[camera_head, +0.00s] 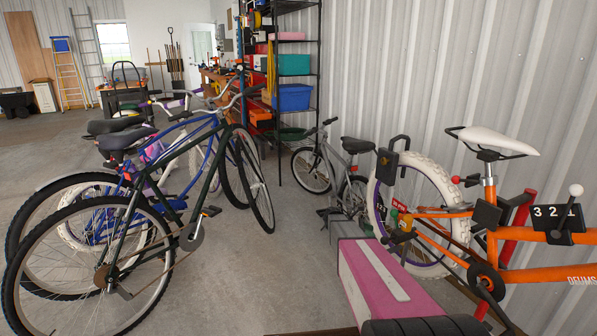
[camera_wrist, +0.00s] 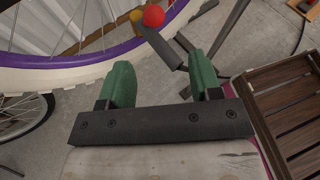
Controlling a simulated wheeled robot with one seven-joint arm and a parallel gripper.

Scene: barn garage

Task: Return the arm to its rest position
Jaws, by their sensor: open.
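My gripper (camera_wrist: 162,84) shows in the wrist view with its two green fingers spread apart and nothing between them. A dark bar with bolts carries the fingers. Beyond the fingertips are a red ball (camera_wrist: 153,15) and a dark rod, which lie past the fingers and do not sit between them. A white tire with a purple rim (camera_wrist: 75,72) crosses the top left of that view. In the head view I cannot make out the fingers clearly, so the arm's full pose is not shown.
A brown slatted crate (camera_wrist: 258,98) is close on the right in the wrist view. In the head view, an orange bike (camera_head: 545,275) stands at the right and several bikes (camera_head: 195,240) crowd the left. A small grey bike (camera_head: 345,165) is by the wall. Concrete floor (camera_head: 255,285) lies between.

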